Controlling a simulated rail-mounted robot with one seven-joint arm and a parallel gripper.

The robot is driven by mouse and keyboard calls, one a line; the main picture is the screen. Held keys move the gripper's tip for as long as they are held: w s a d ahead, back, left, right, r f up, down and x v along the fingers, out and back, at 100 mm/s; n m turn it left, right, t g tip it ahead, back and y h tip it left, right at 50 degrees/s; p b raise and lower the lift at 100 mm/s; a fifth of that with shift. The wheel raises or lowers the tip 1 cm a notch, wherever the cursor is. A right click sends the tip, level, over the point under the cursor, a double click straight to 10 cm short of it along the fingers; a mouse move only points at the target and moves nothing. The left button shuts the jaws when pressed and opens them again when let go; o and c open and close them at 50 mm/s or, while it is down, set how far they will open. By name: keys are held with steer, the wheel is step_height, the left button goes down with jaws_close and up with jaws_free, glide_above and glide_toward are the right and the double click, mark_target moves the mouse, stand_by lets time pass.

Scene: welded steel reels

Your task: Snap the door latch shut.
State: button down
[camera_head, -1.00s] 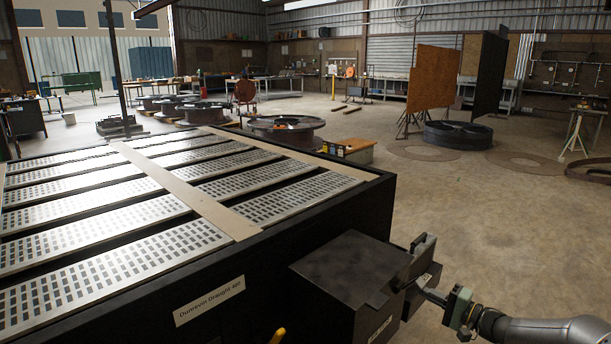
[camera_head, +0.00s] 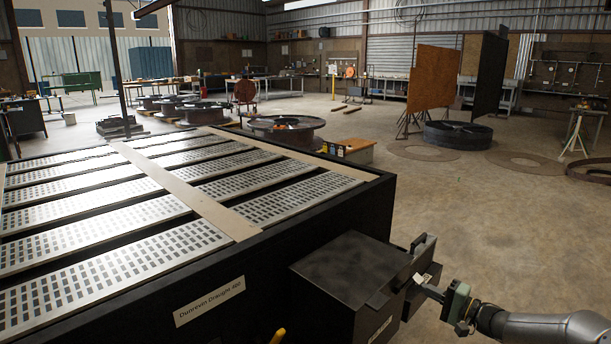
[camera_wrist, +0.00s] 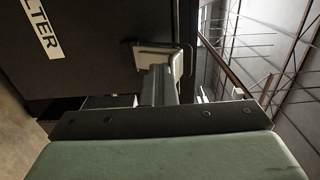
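A dark box (camera_head: 350,270) is fixed to the side of the large black cabinet. A dark slab-like part (camera_head: 424,256) stands at its right side; I cannot tell whether it is the door. In the wrist view a dark panel (camera_wrist: 85,45) carries a white label ending in "LTER". A pale metal fitting (camera_wrist: 152,48), perhaps the latch, sits at the panel's right edge. My gripper (camera_head: 420,281) points left at the slab-like part. It also shows in the wrist view (camera_wrist: 160,82), its dark fingers reaching the fitting; contact and finger gap are unclear.
The black cabinet (camera_head: 270,227), topped with perforated metal strips, fills the left foreground. Open concrete floor (camera_head: 480,215) lies behind my arm. Steel reels (camera_head: 285,130) and upright panels (camera_head: 433,78) stand farther back.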

mark_target(418, 277)
steer(key=shift+r, duration=0.1)
steer(key=shift+w+a+r, duration=0.3)
steer(key=shift+w+r, duration=0.05)
steer(key=shift+r, duration=0.25)
stand_by(0.5)
steer(key=shift+w+a+r, duration=0.4)
steer(key=shift+w, duration=0.05)
steer(key=shift+s+d+f+b, duration=0.1)
steer(key=shift+s+f+b, duration=0.05)
steer(key=shift+f+b, duration=0.5)
steer(key=v, duration=0.6)
steer(key=shift+s+d, duration=0.25)
steer(key=shift+s, duration=0.1)
